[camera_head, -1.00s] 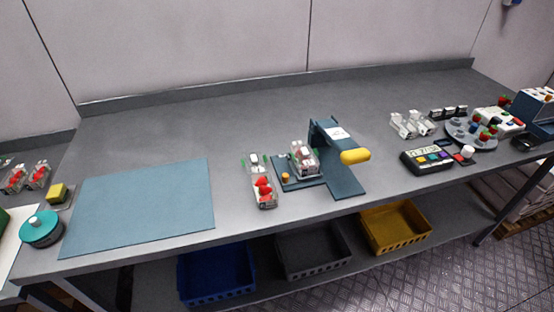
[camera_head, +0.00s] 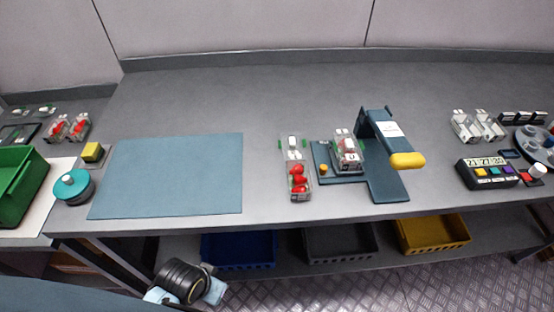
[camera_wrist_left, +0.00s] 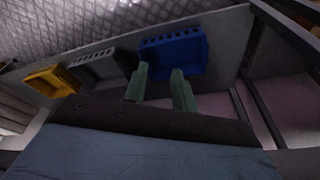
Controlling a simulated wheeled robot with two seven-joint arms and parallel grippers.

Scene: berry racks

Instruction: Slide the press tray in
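The press (camera_head: 384,150) stands on the bench, a dark blue frame with a yellow handle (camera_head: 407,161). Its tray (camera_head: 341,178) sticks out to the left of the press, with a clear berry box (camera_head: 346,152) and a small orange knob (camera_head: 323,168) on it. The box looks filled and stands beside the press column. My left gripper (camera_wrist_left: 160,82) shows in the left wrist view as two greenish fingers, apart and with nothing between them. In the head view my left arm is low at the front, below the bench edge, far from the tray. My right gripper is not in view.
An open berry box (camera_head: 298,182) with strawberries lies left of the tray. A blue mat (camera_head: 170,178) covers the left bench. A black button panel (camera_head: 487,173) is right of the press. Blue (camera_head: 238,250), grey (camera_head: 340,243) and yellow (camera_head: 433,234) bins sit below.

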